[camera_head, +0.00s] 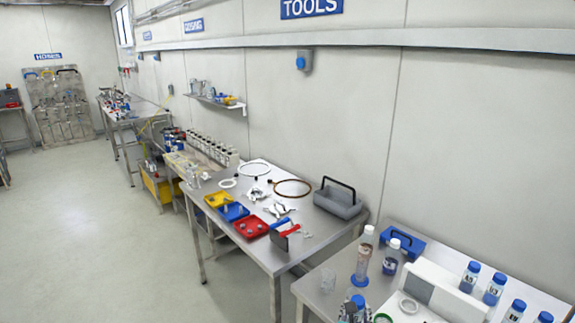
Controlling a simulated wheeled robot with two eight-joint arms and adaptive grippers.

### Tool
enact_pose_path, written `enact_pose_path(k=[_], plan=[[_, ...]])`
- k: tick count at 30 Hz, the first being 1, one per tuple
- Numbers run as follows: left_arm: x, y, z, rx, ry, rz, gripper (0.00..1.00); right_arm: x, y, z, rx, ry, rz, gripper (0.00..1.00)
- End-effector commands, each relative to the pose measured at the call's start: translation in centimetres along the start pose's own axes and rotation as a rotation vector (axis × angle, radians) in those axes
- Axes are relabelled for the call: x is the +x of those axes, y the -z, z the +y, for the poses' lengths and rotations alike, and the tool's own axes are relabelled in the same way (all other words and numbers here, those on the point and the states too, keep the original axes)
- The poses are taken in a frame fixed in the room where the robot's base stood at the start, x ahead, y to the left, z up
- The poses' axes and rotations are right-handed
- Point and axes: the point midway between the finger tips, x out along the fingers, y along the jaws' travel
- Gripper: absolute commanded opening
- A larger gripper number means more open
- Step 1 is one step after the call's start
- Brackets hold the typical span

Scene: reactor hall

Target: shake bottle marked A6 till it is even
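Several bottles with blue caps and white-lettered labels stand at the right on the near bench (318,285). One is the left bottle of the group (469,277), with another bottle (494,289) beside it. A third bottle (515,311) stands nearer the bottom edge, and one more is partly cut off there. Their labels are too small to read surely, so I cannot tell which is A6. Another bottle (391,257) with a white cap and dark label stands further left. All the bottles I see are upright. Neither of my grippers is in view.
A tall cylinder (363,262) on a blue base, a blue case (409,241) and a white block-shaped device (437,288) share the near bench. The tool table (262,252) beyond carries trays and a grey toolbox (338,201). Floor at left is clear.

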Motion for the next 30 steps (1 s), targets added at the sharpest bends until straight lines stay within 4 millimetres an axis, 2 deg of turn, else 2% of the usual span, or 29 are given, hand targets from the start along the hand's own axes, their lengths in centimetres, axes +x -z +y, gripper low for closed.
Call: enact_pose_path(k=[1,6,11,17,20,23,30], plan=[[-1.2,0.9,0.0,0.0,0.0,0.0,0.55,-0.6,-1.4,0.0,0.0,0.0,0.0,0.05],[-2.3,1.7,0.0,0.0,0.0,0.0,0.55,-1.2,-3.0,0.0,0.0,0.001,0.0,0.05],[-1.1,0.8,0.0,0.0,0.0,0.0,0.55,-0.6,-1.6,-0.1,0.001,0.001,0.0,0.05],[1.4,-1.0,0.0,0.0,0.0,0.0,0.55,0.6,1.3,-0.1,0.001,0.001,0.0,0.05],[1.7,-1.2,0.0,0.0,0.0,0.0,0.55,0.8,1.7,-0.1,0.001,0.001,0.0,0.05],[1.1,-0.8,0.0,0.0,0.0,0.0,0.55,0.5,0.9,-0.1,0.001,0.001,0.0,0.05],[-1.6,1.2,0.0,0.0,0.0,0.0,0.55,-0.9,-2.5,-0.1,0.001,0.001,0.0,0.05]])
